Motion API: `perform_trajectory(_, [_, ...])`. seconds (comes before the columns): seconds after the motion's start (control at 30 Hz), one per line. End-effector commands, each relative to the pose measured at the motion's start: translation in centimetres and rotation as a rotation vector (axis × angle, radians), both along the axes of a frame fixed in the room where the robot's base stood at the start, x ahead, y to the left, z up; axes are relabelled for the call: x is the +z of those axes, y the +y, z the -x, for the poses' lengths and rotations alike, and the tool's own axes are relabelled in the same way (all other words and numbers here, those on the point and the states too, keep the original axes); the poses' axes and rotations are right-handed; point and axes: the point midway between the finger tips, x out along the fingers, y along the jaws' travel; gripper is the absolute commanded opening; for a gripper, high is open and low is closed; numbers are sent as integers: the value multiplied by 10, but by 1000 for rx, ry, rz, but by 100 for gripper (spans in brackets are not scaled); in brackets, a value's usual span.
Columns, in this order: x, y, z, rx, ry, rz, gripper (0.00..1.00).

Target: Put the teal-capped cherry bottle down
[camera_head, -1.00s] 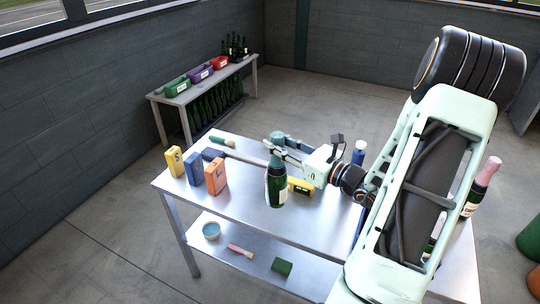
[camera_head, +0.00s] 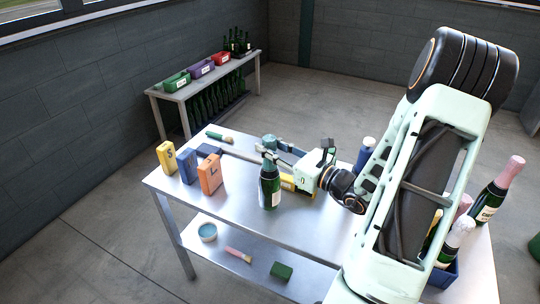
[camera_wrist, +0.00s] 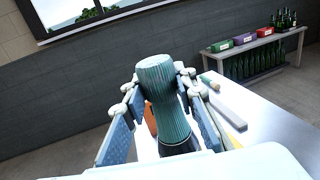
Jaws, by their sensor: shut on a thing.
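The teal-capped bottle (camera_head: 269,188) is dark green and stands upright at the front middle of the metal table, its base at or just above the top; I cannot tell if it touches. My gripper (camera_head: 270,158) comes from the right and is shut on its neck, at the teal cap. In the wrist view the ribbed teal cap (camera_wrist: 163,95) sits between my two finger pads (camera_wrist: 160,120). The bottle's lower body is hidden in that view.
Yellow, blue and orange boxes (camera_head: 210,174) stand left of the bottle. A yellow object (camera_head: 287,182) is partly hidden behind my gripper. A brush (camera_head: 219,136) lies at the back. Pink- and white-topped bottles (camera_head: 494,192) stand at the right. The table's front left (camera_head: 225,215) is bare.

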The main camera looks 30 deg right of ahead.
Motion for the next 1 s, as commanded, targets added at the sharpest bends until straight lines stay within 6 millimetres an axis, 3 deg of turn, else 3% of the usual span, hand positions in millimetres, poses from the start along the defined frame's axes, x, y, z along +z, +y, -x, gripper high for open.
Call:
perform_trajectory(0.03, [-11,1,0,-1,-2,-2,0])
perform_trajectory(0.17, [-23,4,1,-4,-4,-1,0])
perform_trajectory(0.63, [-27,4,1,-5,-4,0,0])
perform_trajectory(0.67, [-28,4,2,-6,1,0,29])
perform_trajectory(0.7, [-28,4,2,-6,1,0,33])
perform_trajectory(0.8, [-28,4,2,-6,1,0,43])
perform_trajectory(1.0, [-28,4,2,-6,1,0,43])
